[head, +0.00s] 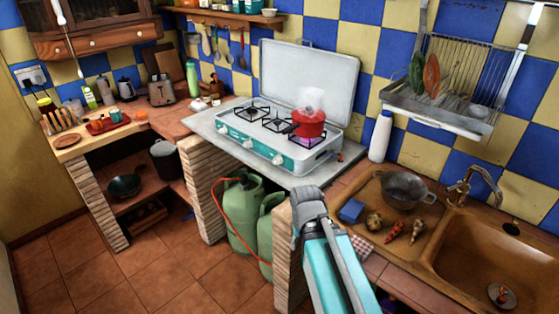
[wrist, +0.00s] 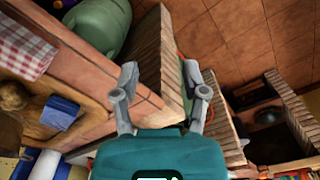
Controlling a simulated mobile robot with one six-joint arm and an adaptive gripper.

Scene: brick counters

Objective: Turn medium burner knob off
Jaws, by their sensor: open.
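A white and teal gas stove (head: 236,141) stands on the grey counter slab with its lid raised. Its front panel carries three pale knobs: a left knob (head: 223,129), a middle knob (head: 248,143) and a right knob (head: 277,159). Which one is the medium burner's, and how each is turned, is too small to tell. A red pot (head: 309,124) steams on the right burner above a pinkish-purple glow. In the head view my arm rises below and right of the stove, apart from the knobs. In the wrist view my gripper (wrist: 160,82) is open and empty; no knob shows there.
Green gas bottles (head: 243,212) with an orange hose stand under the slab between brick pillars (head: 204,185). To the right are a white bottle (head: 380,136), a grey pot (head: 403,188), a blue sponge (head: 350,210) and the sink (head: 480,260). Space above the slab's front edge looks clear.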

